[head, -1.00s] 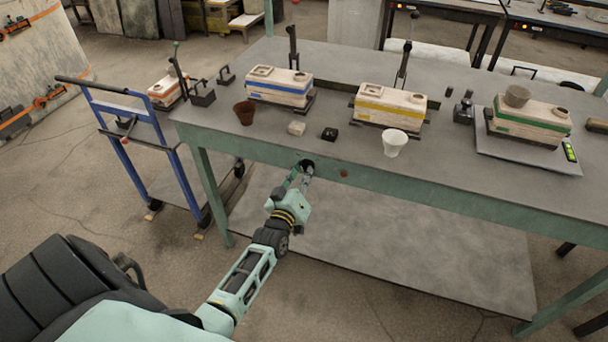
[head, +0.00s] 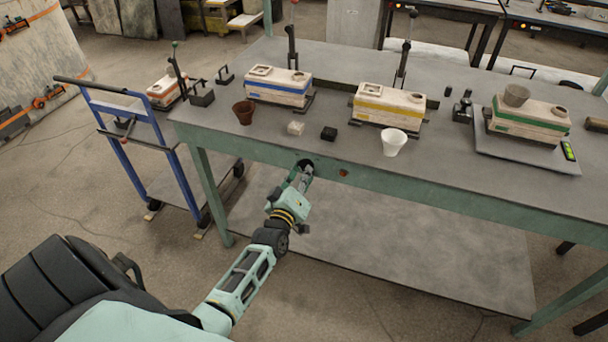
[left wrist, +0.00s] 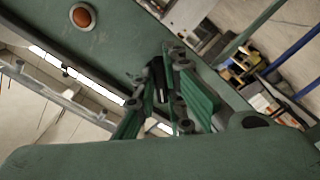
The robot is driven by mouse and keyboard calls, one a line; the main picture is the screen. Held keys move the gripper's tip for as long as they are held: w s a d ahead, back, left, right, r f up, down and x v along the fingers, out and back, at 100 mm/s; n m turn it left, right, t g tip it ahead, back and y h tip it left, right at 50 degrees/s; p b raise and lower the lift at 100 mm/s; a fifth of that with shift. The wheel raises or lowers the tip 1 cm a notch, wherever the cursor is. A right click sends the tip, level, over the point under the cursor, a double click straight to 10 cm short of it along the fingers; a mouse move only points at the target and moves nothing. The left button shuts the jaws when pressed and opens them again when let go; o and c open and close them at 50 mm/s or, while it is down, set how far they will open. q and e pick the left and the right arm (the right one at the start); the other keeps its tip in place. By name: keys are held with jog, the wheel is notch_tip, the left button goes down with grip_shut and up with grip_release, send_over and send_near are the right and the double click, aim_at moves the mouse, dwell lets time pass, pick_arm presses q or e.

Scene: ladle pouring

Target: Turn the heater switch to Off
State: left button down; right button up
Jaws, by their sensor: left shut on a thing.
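The heater switch is a dark round knob (head: 304,163) on the green front edge of the table. My left gripper (head: 304,169) reaches up to it from below and is shut on it. In the left wrist view, the green fingers (left wrist: 168,90) stand on either side of a black knob part with a light stripe (left wrist: 158,74). The fingers hide much of the knob, and I cannot read any marking of its position. A round red-orange light or button (head: 343,172) is on the same edge, to the right; it also shows in the left wrist view (left wrist: 82,17). My right gripper is not in view.
On the table (head: 240,158) are a brown cup (head: 244,113), a white cup (head: 394,143), a blue-striped box (head: 279,87), a yellow-striped box (head: 388,104) and small blocks. A blue trolley (head: 130,165) stands at the left. Below the front edge is a lower shelf (head: 400,250).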

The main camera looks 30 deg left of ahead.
pick_arm(q)
jog(key=c, duration=1.8)
grip_release()
jog(key=v, duration=1.2)
jog(key=s+d+f+m+g+h, duration=0.1)
jog(key=s+d+f+m+g, duration=0.2)
jog(key=f, duration=0.7)
jog(key=s+d+f+m+g+h, duration=0.25)
jog(key=s+f, duration=0.25)
jog(key=f, duration=0.4)
jog(key=s+d+f+m+g, duration=0.2)
jog(key=s+d+f, duration=0.2)
jog(key=f, duration=0.6)
jog(key=s+f+m+g, duration=0.2)
jog(key=s+f, duration=0.3)
jog(key=s, duration=0.5)
jog(key=s+d+f+m+g, duration=0.1)
jog(key=s+f+g, duration=0.3)
jog(key=s, duration=0.5)
jog(key=s+f+m+g, duration=0.3)
jog(key=s+f, duration=0.3)
jog(key=s, duration=0.4)
jog(key=shift+s+d+f+m+h, duration=0.25)
jog(key=shift+s+d+f+m, duration=0.1)
jog(key=shift+f+m, duration=0.1)
